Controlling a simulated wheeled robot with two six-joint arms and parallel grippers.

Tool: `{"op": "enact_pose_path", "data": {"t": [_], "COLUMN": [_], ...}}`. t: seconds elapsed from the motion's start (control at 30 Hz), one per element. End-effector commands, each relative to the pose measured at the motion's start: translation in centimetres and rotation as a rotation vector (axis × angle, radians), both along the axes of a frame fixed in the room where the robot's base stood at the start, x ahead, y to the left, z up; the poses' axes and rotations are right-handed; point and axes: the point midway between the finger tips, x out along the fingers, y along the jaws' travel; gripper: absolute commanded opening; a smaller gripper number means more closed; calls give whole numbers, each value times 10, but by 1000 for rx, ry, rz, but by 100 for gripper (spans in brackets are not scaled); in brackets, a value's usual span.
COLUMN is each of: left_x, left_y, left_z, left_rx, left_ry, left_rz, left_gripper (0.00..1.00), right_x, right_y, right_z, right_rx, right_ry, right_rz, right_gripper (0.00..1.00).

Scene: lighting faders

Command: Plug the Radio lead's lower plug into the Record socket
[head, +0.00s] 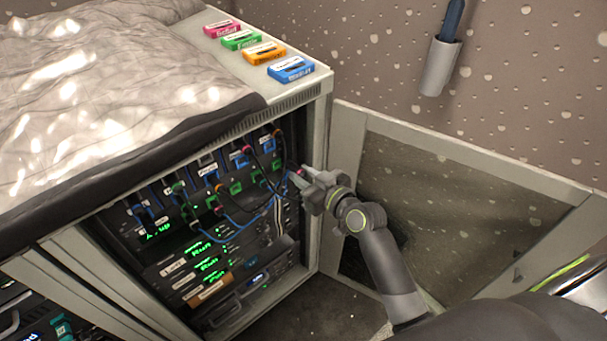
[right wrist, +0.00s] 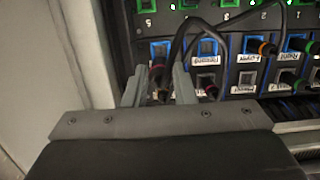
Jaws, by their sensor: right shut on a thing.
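My right gripper (head: 304,176) is at the right edge of the patch panel in the rack, shut on a dark plug with a red band. In the right wrist view the held plug (right wrist: 158,72) stands between the two fingers (right wrist: 158,88), just in front of a blue-framed socket (right wrist: 159,48). I cannot tell whether its tip is in a socket. A dark lead (right wrist: 178,48) loops up beside the fingers. Another dark plug (right wrist: 210,90) sits to their right. A blue-framed socket (right wrist: 207,47) has an upside-down label, too small to read surely. My left gripper is not in view.
Other plugs and leads crowd the panel, including an orange-banded plug (right wrist: 266,48). An open rack door (head: 455,205) stands right of my arm. Several coloured cassettes (head: 291,69) lie on the rack top, beside a grey cover (head: 110,95).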

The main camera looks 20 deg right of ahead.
Motion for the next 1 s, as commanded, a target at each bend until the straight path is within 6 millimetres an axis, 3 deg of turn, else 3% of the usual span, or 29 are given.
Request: {"op": "enact_pose_path", "data": {"t": [1.0], "left_x": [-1], "left_y": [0], "left_z": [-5], "left_rx": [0], "left_ry": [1], "left_rz": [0], "left_gripper": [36], "right_x": [-27], "right_y": [74], "right_z": [0], "right_rx": [4], "right_ry": [0], "right_rz": [-1], "right_gripper": [0]}}
